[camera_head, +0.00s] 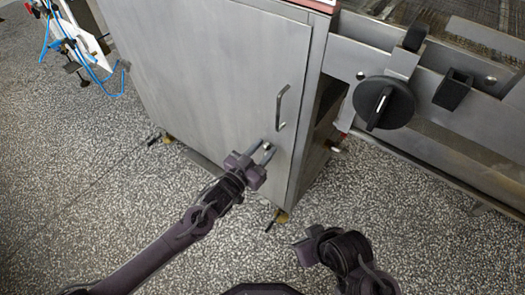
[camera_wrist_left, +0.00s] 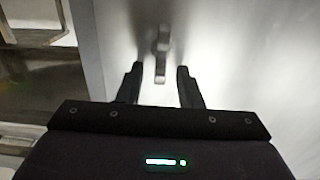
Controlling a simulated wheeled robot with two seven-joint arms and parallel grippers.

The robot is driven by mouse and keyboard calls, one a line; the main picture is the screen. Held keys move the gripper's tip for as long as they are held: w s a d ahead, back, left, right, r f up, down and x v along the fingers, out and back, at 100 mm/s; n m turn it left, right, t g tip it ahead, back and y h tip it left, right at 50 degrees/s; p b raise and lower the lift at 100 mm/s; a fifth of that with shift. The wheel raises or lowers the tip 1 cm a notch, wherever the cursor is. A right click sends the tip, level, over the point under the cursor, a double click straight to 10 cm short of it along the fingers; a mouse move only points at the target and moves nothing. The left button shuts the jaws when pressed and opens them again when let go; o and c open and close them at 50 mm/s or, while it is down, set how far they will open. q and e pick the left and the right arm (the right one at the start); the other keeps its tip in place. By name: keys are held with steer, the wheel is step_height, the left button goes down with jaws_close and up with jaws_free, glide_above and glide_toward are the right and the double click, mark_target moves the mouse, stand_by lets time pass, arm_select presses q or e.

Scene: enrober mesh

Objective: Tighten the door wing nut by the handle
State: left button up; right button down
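The grey metal cabinet door (camera_head: 220,80) has a bar handle (camera_head: 282,107) near its right edge. The wing nut (camera_wrist_left: 161,50) is a small upright metal piece on the door, below the handle; in the head view (camera_head: 267,146) it is small and partly hidden by my fingers. My left gripper (camera_head: 263,150) is at the door just below the handle. In the left wrist view its two fingers (camera_wrist_left: 159,83) are open, one on each side of the nut, with a gap to it on both sides. My right gripper (camera_head: 308,246) hangs low over the floor, away from the door; its fingers are unclear.
A black rotary knob (camera_head: 384,103) and a black square bracket (camera_head: 453,89) stick out from the machine frame right of the cabinet. A mesh belt (camera_head: 450,20) lies above. A stand with blue tubing (camera_head: 75,40) is at the far left. The speckled floor (camera_head: 80,180) is open.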

arm_select(q)
jaws_close()
